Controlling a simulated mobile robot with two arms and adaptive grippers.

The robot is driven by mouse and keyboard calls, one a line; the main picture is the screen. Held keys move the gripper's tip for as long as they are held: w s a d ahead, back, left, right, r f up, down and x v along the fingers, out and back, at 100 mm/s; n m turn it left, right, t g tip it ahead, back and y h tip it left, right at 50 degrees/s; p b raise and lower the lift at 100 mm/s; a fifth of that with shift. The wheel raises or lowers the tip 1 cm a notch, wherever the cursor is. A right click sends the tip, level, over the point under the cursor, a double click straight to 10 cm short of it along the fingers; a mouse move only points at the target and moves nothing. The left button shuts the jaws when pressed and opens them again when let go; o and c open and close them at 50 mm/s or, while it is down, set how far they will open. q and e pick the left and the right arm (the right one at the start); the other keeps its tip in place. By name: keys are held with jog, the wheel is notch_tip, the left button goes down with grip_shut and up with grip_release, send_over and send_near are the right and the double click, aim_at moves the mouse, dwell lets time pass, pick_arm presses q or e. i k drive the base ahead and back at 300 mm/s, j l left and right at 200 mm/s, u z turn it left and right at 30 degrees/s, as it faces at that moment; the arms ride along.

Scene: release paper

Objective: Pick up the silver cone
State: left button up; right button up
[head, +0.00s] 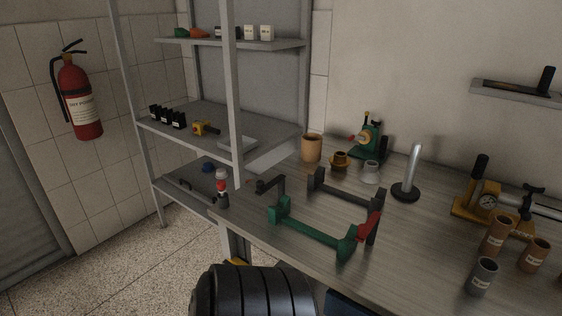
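A small silver-grey cone-like piece (371,172) with a wider foot stands upright on the workbench (300,215), towards the back. A similar brass-coloured piece (340,162) stands just to its left. The silver piece is free on the bench, with nothing gripping it. Neither of my grippers shows in the head view.
Behind the cone is a green device (369,139); to its right stands a silver rod on a black base (408,187). Dark (343,190) and green (312,233) brackets lie in front. Several labelled cylinders (482,277) stand at right. A shelf rack (232,110) rises at left.

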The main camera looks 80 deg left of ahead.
aim_at(370, 174)
jog(key=u, duration=1.9)
jog(key=j+u, duration=0.1)
jog(key=j, duration=0.5)
